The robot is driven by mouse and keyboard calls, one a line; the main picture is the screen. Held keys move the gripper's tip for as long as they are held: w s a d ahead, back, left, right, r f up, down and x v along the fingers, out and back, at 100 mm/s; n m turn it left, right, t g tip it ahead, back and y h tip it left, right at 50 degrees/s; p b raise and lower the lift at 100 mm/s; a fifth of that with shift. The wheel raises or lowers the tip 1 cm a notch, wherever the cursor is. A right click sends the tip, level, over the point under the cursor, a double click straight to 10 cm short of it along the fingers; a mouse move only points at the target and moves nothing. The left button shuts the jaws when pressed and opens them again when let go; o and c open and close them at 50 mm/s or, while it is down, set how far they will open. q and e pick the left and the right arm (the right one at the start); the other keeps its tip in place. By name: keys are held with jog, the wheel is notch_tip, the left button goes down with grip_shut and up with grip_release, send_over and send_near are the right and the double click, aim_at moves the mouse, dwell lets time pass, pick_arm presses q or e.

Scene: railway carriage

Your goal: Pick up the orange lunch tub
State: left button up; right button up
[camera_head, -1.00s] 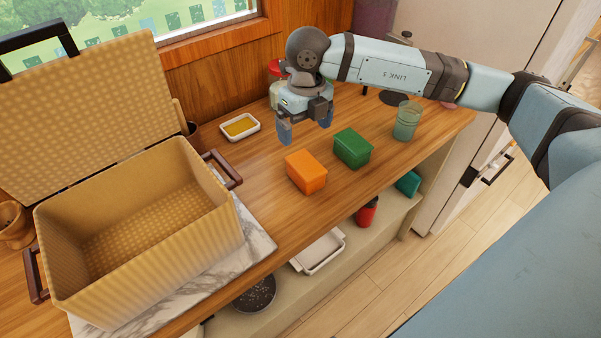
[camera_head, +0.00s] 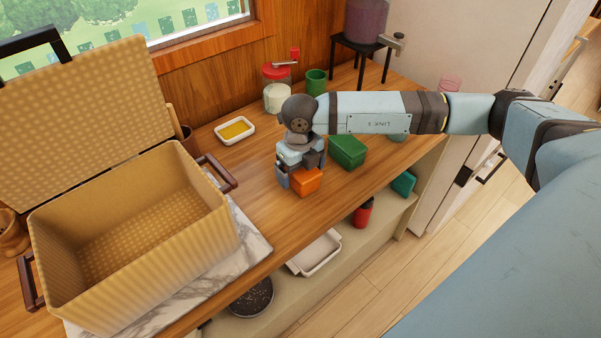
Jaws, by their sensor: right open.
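The orange lunch tub (camera_head: 307,184) sits on the wooden counter, its upper back part hidden by my right gripper. My right gripper (camera_head: 298,175) points down at the tub and is open. One finger shows at the tub's left side; the other is largely hidden, so I cannot tell whether the fingers touch the tub. A green tub (camera_head: 348,151) stands just behind and to the right. My left gripper is not in view.
A large open wicker hamper (camera_head: 135,240) stands on a marble slab (camera_head: 253,240) at left. A white dish (camera_head: 234,131), a lidded jar (camera_head: 277,95) and a green cup (camera_head: 316,82) are behind. A drinking glass is partly hidden by my arm. The counter's front edge is close to the tub.

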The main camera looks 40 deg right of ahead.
jog(key=shift+f, duration=0.7)
jog(key=shift+c, duration=0.4)
jog(key=c, duration=1)
jog(key=shift+r, duration=0.1)
jog(key=shift+c, duration=0.2)
